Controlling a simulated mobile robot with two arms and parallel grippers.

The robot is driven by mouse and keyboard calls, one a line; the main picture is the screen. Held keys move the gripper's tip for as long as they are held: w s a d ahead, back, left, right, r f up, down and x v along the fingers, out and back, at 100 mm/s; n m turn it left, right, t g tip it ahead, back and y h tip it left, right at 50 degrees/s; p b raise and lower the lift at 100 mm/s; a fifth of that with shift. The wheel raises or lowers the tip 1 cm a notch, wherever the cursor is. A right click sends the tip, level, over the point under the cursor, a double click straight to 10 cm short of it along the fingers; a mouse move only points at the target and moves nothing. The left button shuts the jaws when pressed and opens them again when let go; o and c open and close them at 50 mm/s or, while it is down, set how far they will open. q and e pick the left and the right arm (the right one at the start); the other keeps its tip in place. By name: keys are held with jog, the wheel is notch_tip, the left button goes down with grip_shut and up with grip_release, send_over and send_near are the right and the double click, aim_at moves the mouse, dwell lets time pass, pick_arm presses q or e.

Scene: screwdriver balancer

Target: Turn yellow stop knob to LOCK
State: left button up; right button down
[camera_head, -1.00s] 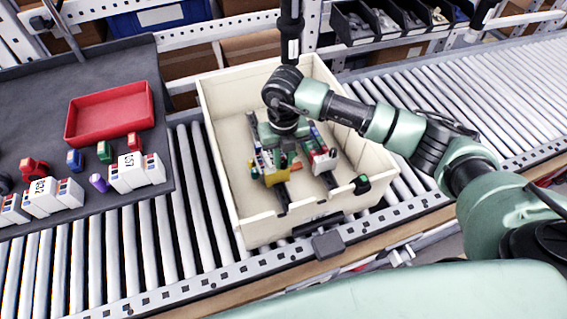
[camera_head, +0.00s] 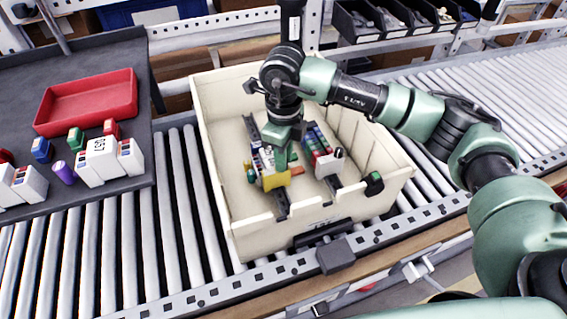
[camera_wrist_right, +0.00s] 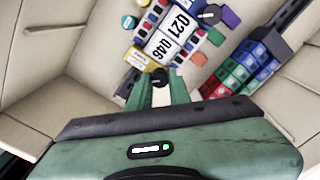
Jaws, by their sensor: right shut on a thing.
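The yellow stop (camera_head: 275,181) sits at the near end of the left rail's row of modules inside the cream crate. In the right wrist view its yellow body (camera_wrist_right: 139,59) shows beside a dark round knob (camera_wrist_right: 160,75). My right gripper (camera_head: 282,159) points down over this near end. In the right wrist view its green fingers (camera_wrist_right: 164,82) are closed around the dark knob, whose marking I cannot read. My left gripper is not in view.
The cream crate (camera_head: 225,190) stands on a roller conveyor (camera_head: 170,205), its walls around my right gripper. A second rail with coloured modules (camera_head: 319,145) lies to the right. A red tray (camera_head: 88,103) and loose parts rest on the dark table at left.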

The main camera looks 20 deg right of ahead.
jog(key=shift+n+b, duration=0.4)
jog(key=shift+n, duration=0.2)
jog(key=shift+r, duration=0.1)
jog(key=c, duration=1.3)
grip_release()
notch_tip(320, 180, up, 8)
jog(key=shift+f+b, duration=0.1)
jog(key=shift+b, duration=0.4)
